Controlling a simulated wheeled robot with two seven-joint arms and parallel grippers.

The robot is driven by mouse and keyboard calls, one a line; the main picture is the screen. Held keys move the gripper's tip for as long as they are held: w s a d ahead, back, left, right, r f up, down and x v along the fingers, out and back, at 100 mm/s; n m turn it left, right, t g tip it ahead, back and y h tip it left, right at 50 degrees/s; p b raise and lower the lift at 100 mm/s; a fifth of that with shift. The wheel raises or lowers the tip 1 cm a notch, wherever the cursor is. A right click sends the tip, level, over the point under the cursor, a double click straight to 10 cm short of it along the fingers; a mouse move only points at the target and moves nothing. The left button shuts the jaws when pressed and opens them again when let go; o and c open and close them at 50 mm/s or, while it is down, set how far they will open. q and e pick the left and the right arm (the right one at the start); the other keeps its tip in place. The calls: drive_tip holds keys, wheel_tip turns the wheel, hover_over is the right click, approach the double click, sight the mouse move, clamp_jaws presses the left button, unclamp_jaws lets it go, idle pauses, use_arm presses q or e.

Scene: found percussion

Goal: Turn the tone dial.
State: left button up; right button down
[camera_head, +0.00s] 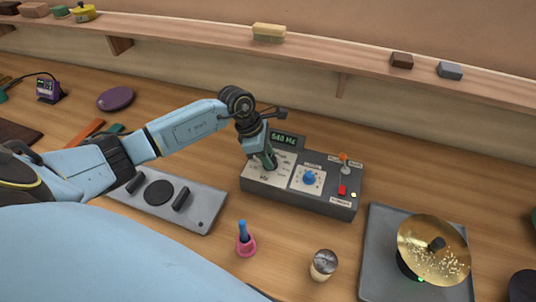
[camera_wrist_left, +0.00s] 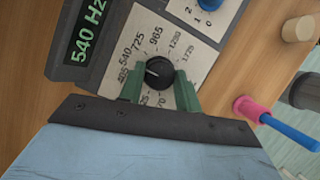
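The tone dial (camera_wrist_left: 159,73) is a round black knob with a white pointer line, on a pale plate printed with Hz numbers. In the left wrist view its pointer aims left, near the 540 mark. The display (camera_wrist_left: 88,32) reads 540 Hz, and it also shows in the head view (camera_head: 284,140). My left gripper (camera_wrist_left: 160,88) has its green fingers on either side of the knob, seemingly touching it. In the head view my left gripper (camera_head: 268,161) reaches down onto the left part of the grey tone box (camera_head: 320,205) and hides the dial. My right gripper is not in view.
A blue knob (camera_head: 309,178) and a red switch (camera_head: 342,190) share the box. A pink holder with a blue stick (camera_head: 246,245), a small cup (camera_head: 323,265) and a brass cymbal (camera_head: 425,240) stand in front and right. A grey plate (camera_head: 205,205) lies left.

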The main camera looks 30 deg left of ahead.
use_arm(q)
drive_tip(key=shift+c, duration=1.1)
drive_tip(key=shift+w+m+b, duration=0.1)
drive_tip(key=shift+m+b, duration=0.3)
drive_tip(key=shift+b, duration=0.35)
drive_tip(key=m+g+b, duration=0.1)
drive_tip(key=m+b, duration=0.2)
drive_tip(key=b, duration=0.2)
drive_tip(key=shift+a+f+h, duration=0.1)
drive_tip(key=shift+f+h, duration=0.05)
drive_tip(key=shift+h, duration=0.15)
drive_tip(key=shift+r+m+g+b, duration=0.2)
drive_tip(key=shift+m+g+b, duration=0.3)
drive_tip(key=shift+m+b, duration=0.7)
drive_tip(key=shift+w, duration=0.1)
drive_tip(key=o, duration=1)
drive_tip(key=shift+c, duration=0.2)
drive_tip(key=v, duration=1.3)
drive_tip(key=shift+r+b, duration=0.15)
drive_tip(key=shift+b, duration=0.3)
